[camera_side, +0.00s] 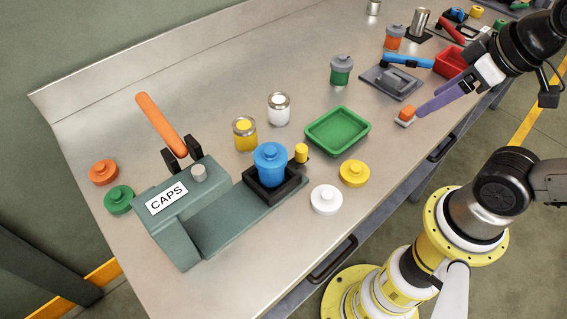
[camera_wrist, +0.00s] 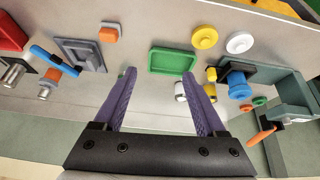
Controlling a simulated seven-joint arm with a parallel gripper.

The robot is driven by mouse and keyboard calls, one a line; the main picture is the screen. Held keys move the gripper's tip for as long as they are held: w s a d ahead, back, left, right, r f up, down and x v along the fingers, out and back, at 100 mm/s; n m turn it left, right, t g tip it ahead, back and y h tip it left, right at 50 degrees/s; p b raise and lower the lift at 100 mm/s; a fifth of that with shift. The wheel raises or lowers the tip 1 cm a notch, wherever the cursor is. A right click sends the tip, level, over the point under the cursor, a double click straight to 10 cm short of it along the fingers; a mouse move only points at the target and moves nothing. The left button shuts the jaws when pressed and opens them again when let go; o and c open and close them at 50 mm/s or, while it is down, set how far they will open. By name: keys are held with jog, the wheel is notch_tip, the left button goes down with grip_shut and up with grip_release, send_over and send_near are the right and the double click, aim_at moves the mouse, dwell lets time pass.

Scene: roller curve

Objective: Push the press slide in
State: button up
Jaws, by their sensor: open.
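The press (camera_side: 180,205) is a grey-green block labelled CAPS at the left of the side view, with a raised orange lever (camera_side: 160,122). Its black slide (camera_side: 262,192) sits at the outer end of the base track (camera_side: 225,215), clear of the press head. A blue jar with a blue lid (camera_side: 270,165) stands in the slide. A yellow knob (camera_side: 301,153) is at the slide's outer end. In the wrist view the press (camera_wrist: 290,92) is at the right. My gripper (camera_side: 425,108), with purple fingers, is open and empty, far right of the slide; the wrist view shows its fingers apart (camera_wrist: 159,74).
A green tray (camera_side: 338,132) lies between my gripper and the slide. Yellow (camera_side: 354,173) and white (camera_side: 326,199) lids lie near the slide. Yellow (camera_side: 245,134) and white (camera_side: 279,109) jars stand behind it. An orange-topped block (camera_side: 405,116) is beside my fingertips.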

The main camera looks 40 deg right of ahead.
jog(key=shift+s+a+n, duration=0.1)
jog(key=shift+s+n, duration=0.05)
jog(key=shift+n, duration=0.55)
jog(key=shift+c, duration=0.5)
jog(key=w+a+r+n+g+y, duration=0.25)
jog(key=a+n, duration=0.25)
jog(key=n, duration=0.4)
jog(key=n+g+y, duration=0.3)
jog(key=n+y, duration=0.3)
jog(key=n, duration=0.2)
send_near(302, 146)
notch_tip(302, 146, up, 6)
jog(key=s, duration=0.2)
jog(key=shift+m+y, duration=0.25)
jog(key=shift+m, duration=0.25)
jog(key=a+f, duration=0.2)
jog(key=f, duration=0.2)
jog(key=w+a+f, duration=0.1)
jog(key=a+f, duration=0.1)
jog(key=f, duration=0.3)
jog(key=w+a+f, duration=0.1)
jog(key=a+f, duration=0.2)
jog(key=f, duration=0.1)
jog(key=shift+f, duration=0.3)
grip_shut()
